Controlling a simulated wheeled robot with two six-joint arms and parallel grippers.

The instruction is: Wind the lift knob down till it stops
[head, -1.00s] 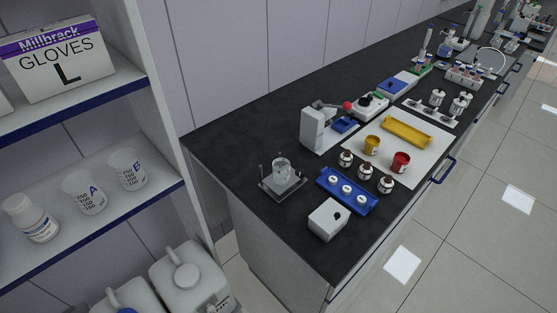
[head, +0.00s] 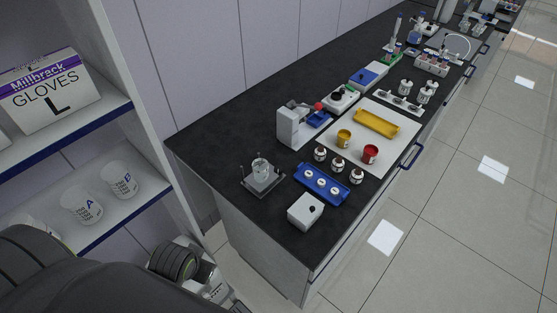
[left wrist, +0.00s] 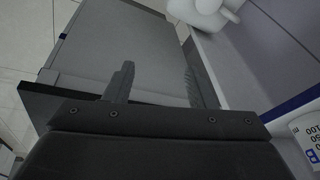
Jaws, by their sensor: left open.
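A small white box with a black knob (head: 312,209) stands at the near corner of the dark bench. A clear beaker (head: 261,168) stands on a small grey platform with thin corner posts (head: 263,187). I cannot tell for sure which part is the lift knob. My left arm comes in at the lower left of the head view, in front of the shelf; its fingers are not clear there. In the left wrist view my left gripper (left wrist: 157,78) is open and empty, with a grey cabinet panel beyond its fingers. My right gripper is not in view.
A blue tray with white pieces (head: 322,184), brown bottles (head: 338,164) and a white stand-like device (head: 289,126) are close by on the bench. The shelf (head: 141,207) holds beakers and a glove box (head: 50,88). The floor right of the bench is clear.

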